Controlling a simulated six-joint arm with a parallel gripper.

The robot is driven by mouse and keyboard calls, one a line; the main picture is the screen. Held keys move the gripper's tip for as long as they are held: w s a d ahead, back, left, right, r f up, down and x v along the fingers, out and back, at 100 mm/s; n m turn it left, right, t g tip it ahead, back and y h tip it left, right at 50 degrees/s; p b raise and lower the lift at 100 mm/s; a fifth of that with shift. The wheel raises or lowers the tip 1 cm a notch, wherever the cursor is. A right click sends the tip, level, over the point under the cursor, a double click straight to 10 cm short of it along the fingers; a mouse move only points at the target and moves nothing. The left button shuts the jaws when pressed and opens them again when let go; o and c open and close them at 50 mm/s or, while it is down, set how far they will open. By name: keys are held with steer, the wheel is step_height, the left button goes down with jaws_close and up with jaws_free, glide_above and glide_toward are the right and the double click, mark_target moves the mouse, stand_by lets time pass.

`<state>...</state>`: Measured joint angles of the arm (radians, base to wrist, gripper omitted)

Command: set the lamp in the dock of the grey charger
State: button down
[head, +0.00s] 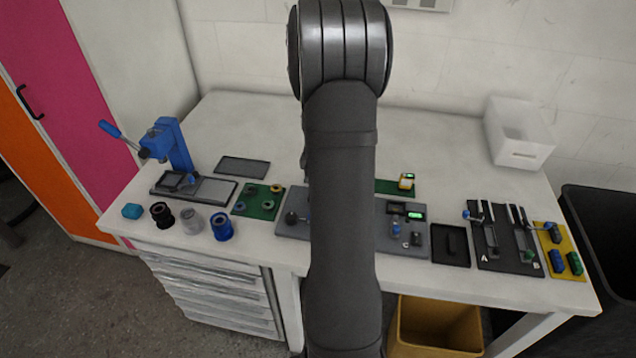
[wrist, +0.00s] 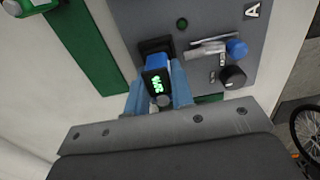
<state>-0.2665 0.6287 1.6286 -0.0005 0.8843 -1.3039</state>
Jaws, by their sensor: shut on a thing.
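In the wrist view my gripper (wrist: 160,93) is shut on a small blue block with a black end and lit green marks, which I take to be the lamp (wrist: 157,64). A black square recess, apparently the dock (wrist: 151,45), lies just beyond the lamp's far end. I cannot tell whether the lamp is in it or above it. The recess is on a grey panel, apparently the grey charger (wrist: 207,20), with a blue knob, a black knob, a metal lever and a label A. In the head view the grey panel (head: 350,232) is partly behind my arm, which hides my gripper.
A green mat (wrist: 88,42) runs beside the panel. Left on the bench are a blue press (head: 170,150), several cylinders and a green mat with rings (head: 258,202). Right are a black tray (head: 451,245), a black board (head: 505,240), a yellow mat (head: 561,240) and a white bin (head: 518,135).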

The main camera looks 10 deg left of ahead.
steer(key=shift+f, duration=0.6)
stand_by(0.3)
steer(key=c, duration=1.2)
jaws_free()
steer(key=shift+o, duration=0.2)
step_height(320, 180, up, 17)
steer(key=shift+r, duration=0.2)
step_height(320, 180, down, 18)
steer(key=shift+r, duration=0.35)
steer(key=shift+r, duration=0.1)
